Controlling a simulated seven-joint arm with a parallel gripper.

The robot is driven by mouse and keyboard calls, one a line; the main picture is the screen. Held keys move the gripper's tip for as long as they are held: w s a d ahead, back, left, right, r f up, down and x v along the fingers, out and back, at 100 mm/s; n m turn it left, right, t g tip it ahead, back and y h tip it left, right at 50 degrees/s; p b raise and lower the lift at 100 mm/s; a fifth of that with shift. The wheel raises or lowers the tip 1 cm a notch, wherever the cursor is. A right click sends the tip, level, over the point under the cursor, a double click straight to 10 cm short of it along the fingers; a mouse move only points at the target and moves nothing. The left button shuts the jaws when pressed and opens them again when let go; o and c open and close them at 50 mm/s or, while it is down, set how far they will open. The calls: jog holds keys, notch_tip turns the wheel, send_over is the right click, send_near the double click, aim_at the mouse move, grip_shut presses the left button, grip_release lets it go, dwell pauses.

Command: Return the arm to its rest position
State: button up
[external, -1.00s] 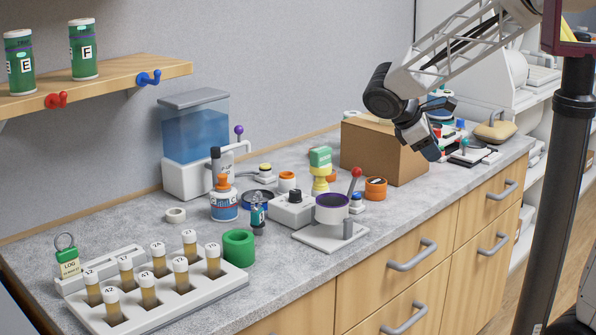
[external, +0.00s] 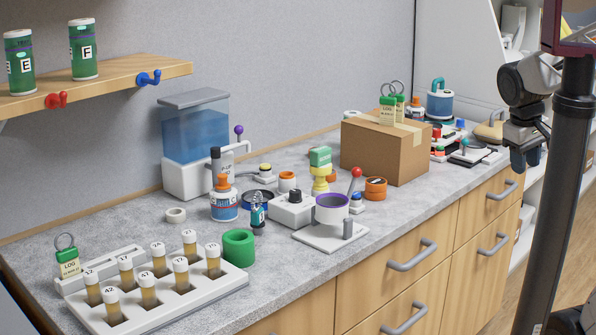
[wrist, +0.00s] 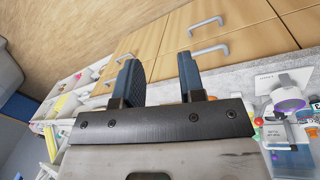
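My gripper (external: 524,160) hangs at the right of the external view, in front of the counter's right end and beside the dark post. In the wrist view my gripper (wrist: 161,78) shows two blue-grey fingers spread well apart with nothing between them. It is open and empty. Beyond the fingers in the wrist view are the wooden drawer fronts (wrist: 165,45) with their grey handles. Most of my arm is out of the external view or behind the post.
The grey counter (external: 300,262) carries a cardboard box (external: 375,152) with green tags on top, a vial rack (external: 215,287), a water tank (external: 195,130) and several jars. A dark post (external: 556,200) stands at right. The air above the counter is clear.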

jog(key=s+d+m+t+y, duration=0.1)
jog(key=s+d+m+y, duration=0.1)
jog(key=s+m, duration=0.3)
jog(key=shift+s+d+f+t, duration=0.3)
jog(key=shift+s+d, duration=0.35)
jog(key=shift+d, duration=0.15)
dwell(0.7)
